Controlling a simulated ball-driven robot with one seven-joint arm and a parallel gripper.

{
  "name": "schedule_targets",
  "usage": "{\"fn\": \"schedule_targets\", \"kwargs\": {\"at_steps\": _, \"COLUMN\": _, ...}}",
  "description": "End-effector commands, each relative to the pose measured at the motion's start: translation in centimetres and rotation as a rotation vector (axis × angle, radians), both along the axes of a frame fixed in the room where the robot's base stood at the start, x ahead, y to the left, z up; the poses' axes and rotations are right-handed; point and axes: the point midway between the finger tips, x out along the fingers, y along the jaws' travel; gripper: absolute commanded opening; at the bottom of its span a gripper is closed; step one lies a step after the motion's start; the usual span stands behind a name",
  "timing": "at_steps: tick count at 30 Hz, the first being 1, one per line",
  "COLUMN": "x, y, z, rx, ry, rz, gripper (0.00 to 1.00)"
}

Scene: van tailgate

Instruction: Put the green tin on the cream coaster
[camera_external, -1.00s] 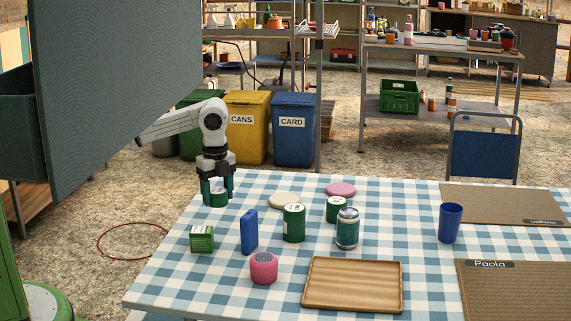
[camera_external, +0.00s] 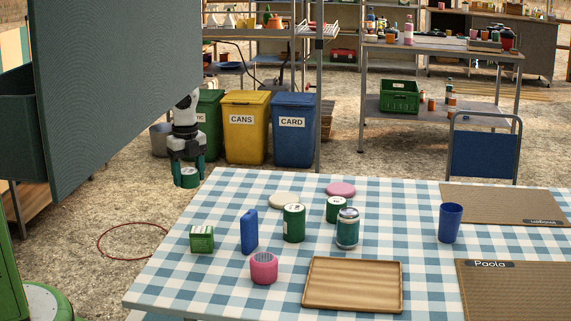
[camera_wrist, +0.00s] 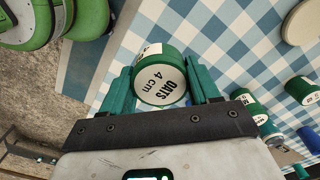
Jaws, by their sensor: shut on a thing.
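My gripper (camera_external: 186,176) is shut on a green tin (camera_external: 188,182) with a white lid. In the wrist view the tin (camera_wrist: 160,80) sits between the teal fingers, and its lid reads "OATS 4 cm". My gripper holds it in the air off the table's back left corner. The cream coaster (camera_external: 284,201) lies flat on the checked table, right of my gripper, partly hidden by another green tin (camera_external: 293,223). The coaster also shows in the wrist view's top right corner (camera_wrist: 304,22). A third green tin (camera_external: 336,209) stands right of the coaster.
A pink coaster (camera_external: 341,189) lies beside the cream one. A grey panel (camera_external: 115,85) hides part of my arm.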

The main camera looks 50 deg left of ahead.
Motion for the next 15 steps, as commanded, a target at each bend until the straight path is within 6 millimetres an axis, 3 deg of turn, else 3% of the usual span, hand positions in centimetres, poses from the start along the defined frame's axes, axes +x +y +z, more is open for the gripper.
{"fn": "schedule_targets", "kwargs": {"at_steps": 3, "x": 4.8, "y": 0.0, "z": 0.6, "rx": 0.002, "ry": -0.005, "rz": 0.009, "gripper": 0.29}}
{"fn": "schedule_targets", "kwargs": {"at_steps": 9, "x": 11.7, "y": 0.7, "z": 1.5, "rx": 0.001, "ry": -0.002, "rz": 0.010, "gripper": 0.29}}
{"fn": "schedule_targets", "kwargs": {"at_steps": 15, "x": 15.3, "y": 1.4, "z": 2.0, "rx": -0.006, "ry": 0.003, "rz": 0.010, "gripper": 0.29}}
